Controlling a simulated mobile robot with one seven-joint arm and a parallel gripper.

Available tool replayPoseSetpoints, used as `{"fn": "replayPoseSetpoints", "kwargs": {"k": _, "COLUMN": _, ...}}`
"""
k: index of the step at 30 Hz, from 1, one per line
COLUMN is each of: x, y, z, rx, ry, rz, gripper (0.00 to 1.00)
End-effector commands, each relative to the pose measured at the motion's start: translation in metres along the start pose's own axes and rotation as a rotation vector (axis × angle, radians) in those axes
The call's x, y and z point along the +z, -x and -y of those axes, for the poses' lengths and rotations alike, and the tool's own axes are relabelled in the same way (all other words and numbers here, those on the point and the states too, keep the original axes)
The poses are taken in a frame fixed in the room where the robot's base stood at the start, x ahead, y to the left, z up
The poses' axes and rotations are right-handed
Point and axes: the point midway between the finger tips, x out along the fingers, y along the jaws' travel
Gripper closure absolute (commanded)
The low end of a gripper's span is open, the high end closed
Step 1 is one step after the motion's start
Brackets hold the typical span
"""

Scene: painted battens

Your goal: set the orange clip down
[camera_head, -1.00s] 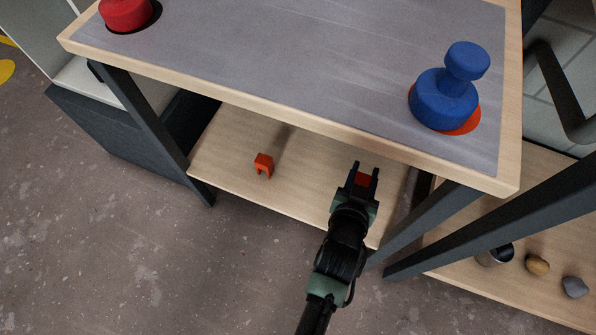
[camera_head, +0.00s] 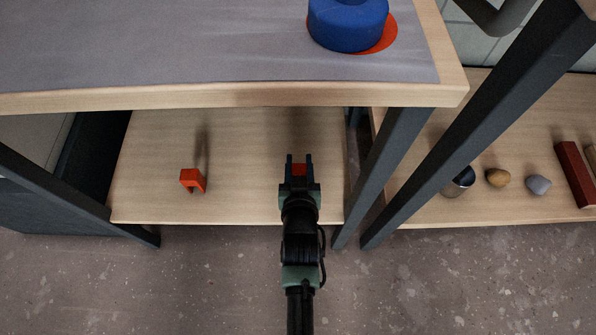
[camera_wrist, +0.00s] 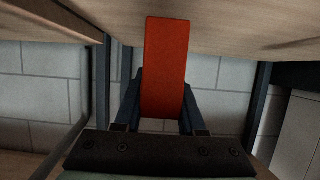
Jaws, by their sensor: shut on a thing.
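My gripper (camera_head: 299,162) is shut on an orange clip (camera_head: 299,170), seen as a small orange-red piece between the fingers. In the wrist view the held clip (camera_wrist: 166,62) is a long orange-red block that sticks out past the fingers. In the head view the gripper is over the right part of the lower wooden shelf (camera_head: 240,160). I cannot tell whether the held clip touches the shelf. A second orange clip (camera_head: 193,180), with a notch in its underside, stands on the same shelf to the left, apart from the gripper.
The grey-topped table (camera_head: 200,100) overhangs the shelf and carries a blue knobbed piece (camera_head: 345,25) on an orange disc. Dark legs (camera_head: 385,170) flank the shelf. Another shelf on the right holds a metal cup (camera_head: 458,184), stones (camera_head: 538,185) and a dark red batten (camera_head: 575,175). The shelf's middle is clear.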

Motion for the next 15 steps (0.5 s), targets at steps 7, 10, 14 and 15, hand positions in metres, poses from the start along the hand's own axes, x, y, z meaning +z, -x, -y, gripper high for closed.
{"fn": "replayPoseSetpoints", "kwargs": {"k": 7, "x": 0.031, "y": -0.013, "z": 0.000, "rx": 0.000, "ry": 0.000, "rz": -0.001, "gripper": 1.00}}
{"fn": "replayPoseSetpoints", "kwargs": {"k": 10, "x": 0.029, "y": -0.013, "z": 0.000, "rx": 0.000, "ry": 0.000, "rz": -0.002, "gripper": 1.00}}
{"fn": "replayPoseSetpoints", "kwargs": {"k": 14, "x": 0.029, "y": -0.012, "z": 0.000, "rx": 0.000, "ry": 0.000, "rz": -0.001, "gripper": 1.00}}
{"fn": "replayPoseSetpoints", "kwargs": {"k": 15, "x": 0.029, "y": -0.013, "z": 0.000, "rx": 0.000, "ry": 0.000, "rz": -0.001, "gripper": 1.00}}
